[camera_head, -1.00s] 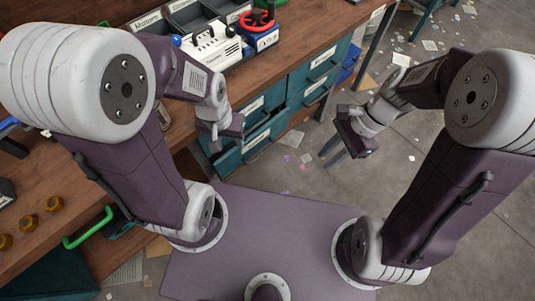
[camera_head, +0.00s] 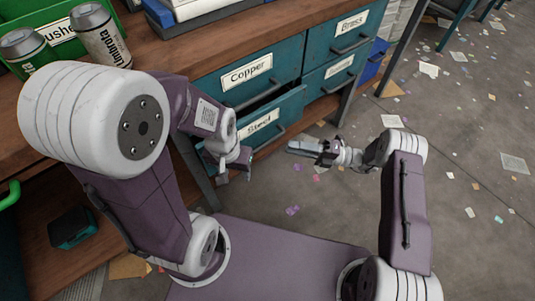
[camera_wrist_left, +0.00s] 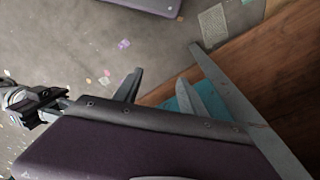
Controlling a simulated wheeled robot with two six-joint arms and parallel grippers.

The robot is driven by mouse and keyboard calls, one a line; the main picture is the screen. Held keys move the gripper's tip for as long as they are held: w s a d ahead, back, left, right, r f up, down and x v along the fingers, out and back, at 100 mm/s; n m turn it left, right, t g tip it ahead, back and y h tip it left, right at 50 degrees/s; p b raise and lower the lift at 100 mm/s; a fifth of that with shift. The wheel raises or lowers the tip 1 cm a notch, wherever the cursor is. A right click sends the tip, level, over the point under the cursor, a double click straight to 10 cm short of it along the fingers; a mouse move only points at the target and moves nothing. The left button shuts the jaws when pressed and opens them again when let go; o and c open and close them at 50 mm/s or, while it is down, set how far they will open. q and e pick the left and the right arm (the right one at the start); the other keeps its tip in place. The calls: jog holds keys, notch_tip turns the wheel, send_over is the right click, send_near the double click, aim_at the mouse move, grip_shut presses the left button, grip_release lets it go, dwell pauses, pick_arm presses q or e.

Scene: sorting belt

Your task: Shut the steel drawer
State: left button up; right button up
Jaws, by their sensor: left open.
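The steel drawer (camera_head: 263,122), teal with a white label reading "Steel" and a dark handle, sits below the Copper drawer in the head view. It stands partly pulled out, with a dark gap above its front. My left gripper (camera_head: 235,172) is open and empty, just in front of the drawer's lower left part; I cannot tell whether it touches. My right gripper (camera_head: 303,149) hangs over the floor to the right of the drawer front; its finger gap is not clear.
The Copper drawer (camera_head: 247,77), Brass drawer (camera_head: 349,28) and another drawer beneath Brass look shut. Cans (camera_head: 101,36) and a green bin stand on the bench top. A dark teal box (camera_head: 73,228) is under the bench. Scraps litter the open floor at right.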

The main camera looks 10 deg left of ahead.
aim_at(267, 141)
jog(key=a+b, duration=0.1)
jog(key=a, duration=0.1)
jog(key=a+b, duration=0.1)
jog(key=a, duration=0.2)
jog(key=s+a+r+b, duration=0.1)
jog(key=a, duration=0.2)
jog(key=shift+s+a+b, duration=0.1)
jog(key=shift+a+b, duration=0.05)
jog(key=shift+b, duration=0.15)
jog(key=shift+a+r, duration=0.2)
jog(key=shift+a, duration=0.15)
grip_shut()
dwell(0.7)
